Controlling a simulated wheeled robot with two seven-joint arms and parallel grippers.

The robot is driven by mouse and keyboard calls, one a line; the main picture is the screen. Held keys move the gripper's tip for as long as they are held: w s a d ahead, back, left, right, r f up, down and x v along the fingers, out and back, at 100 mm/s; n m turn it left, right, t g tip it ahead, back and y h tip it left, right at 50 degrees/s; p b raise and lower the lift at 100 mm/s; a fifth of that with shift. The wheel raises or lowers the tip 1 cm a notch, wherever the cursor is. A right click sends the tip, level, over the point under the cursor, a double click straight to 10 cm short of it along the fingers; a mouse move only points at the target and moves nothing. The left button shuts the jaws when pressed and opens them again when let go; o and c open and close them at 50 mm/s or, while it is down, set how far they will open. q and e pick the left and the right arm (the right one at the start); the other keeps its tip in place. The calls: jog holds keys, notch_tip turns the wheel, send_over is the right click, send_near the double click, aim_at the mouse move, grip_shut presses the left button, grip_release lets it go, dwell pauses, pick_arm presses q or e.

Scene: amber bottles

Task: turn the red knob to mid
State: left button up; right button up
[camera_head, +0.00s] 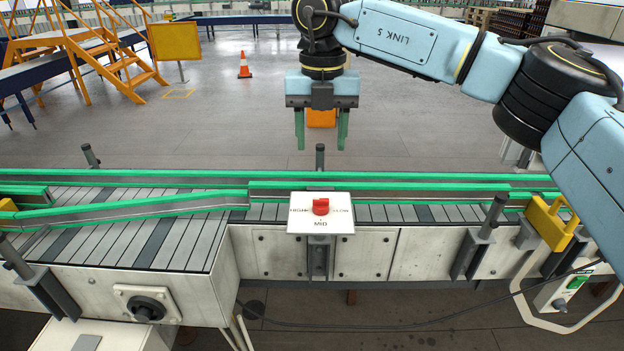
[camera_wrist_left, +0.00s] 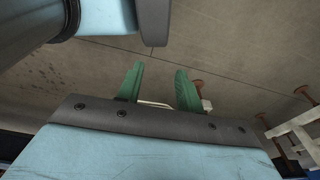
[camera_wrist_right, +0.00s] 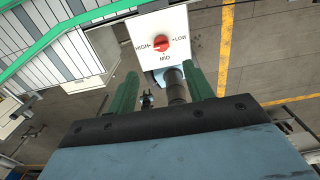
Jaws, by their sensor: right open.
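The red knob (camera_head: 321,206) sits on a white plate (camera_head: 340,228) at the near edge of the conveyor. The plate reads HIGH at left, LOW at right and MID below. In the right wrist view the knob (camera_wrist_right: 161,43) and all three labels show, but I cannot tell for certain which label the knob points to. My right gripper (camera_head: 321,147) is open and empty, fingers down, above and apart from the knob in the head view. My left gripper (camera_wrist_left: 160,67) is open and empty over bare floor; it is not in the head view.
The conveyor (camera_head: 110,225) with green side rails (camera_head: 400,180) runs across the view around the plate. A black rotary switch (camera_head: 147,308) is at lower left, a yellow bracket (camera_head: 550,222) at right. An orange cone (camera_head: 244,68) stands on open floor behind.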

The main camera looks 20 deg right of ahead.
send_over(321, 199)
notch_tip(321, 199, down, 6)
jog(key=shift+s+f+p, duration=0.15)
jog(key=shift+f+p, duration=0.1)
jog(key=shift+p, duration=0.05)
notch_tip(321, 199, down, 6)
jog(key=shift+r+p, duration=0.25)
jog(key=shift+p, duration=0.05)
jog(key=shift+f, duration=0.45)
jog(key=c, duration=1)
pick_arm(q)
jog(key=shift+g, duration=0.3)
jog(key=s, duration=0.2)
jog(key=s+r, duration=0.1)
jog(key=s, duration=0.1)
jog(key=shift+a, duration=0.1)
pick_arm(e)
jog(key=shift+o, duration=0.2)
